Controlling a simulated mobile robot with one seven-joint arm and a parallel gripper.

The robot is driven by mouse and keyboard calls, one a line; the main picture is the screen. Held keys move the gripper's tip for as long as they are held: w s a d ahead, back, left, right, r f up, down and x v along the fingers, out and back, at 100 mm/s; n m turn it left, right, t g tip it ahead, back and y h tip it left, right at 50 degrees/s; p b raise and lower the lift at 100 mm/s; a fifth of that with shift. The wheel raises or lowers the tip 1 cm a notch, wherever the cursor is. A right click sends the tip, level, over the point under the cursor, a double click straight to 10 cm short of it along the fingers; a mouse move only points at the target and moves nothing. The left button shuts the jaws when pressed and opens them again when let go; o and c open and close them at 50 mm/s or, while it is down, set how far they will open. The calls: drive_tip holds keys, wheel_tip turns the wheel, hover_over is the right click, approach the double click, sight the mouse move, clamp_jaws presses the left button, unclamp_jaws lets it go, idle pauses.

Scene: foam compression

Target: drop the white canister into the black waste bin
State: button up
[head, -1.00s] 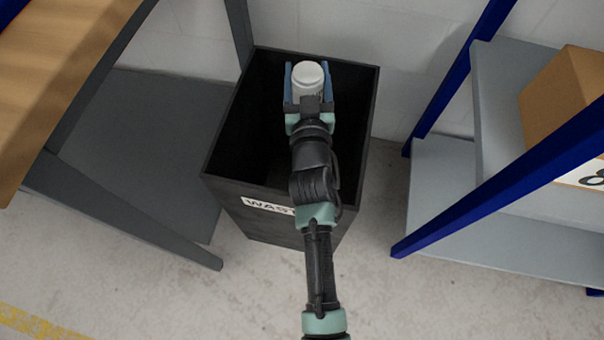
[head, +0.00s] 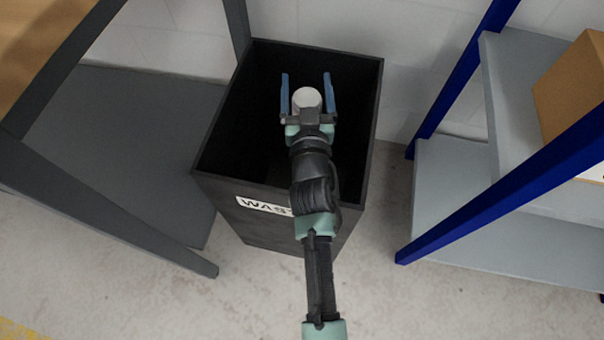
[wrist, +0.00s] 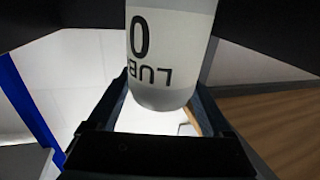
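The white canister (head: 307,99) is between my gripper's spread blue fingers, with a gap on each side, inside the outline of the bin mouth. My gripper (head: 306,79) is open over the black waste bin (head: 268,197). In the wrist view the canister (wrist: 168,50) shows large, with dark lettering, and its upper part is cut off by the frame edge. The bin floor is dark and hard to make out.
A grey table frame (head: 110,220) stands close on the left of the bin. A blue-posted rack (head: 500,190) with grey shelves and a cardboard box (head: 572,90) stands on the right. A white wall (head: 400,50) is behind.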

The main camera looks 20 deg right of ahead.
drive_tip(key=shift+o, duration=0.9)
wheel_tip(320, 180, up, 10)
drive_tip(key=p, duration=0.8)
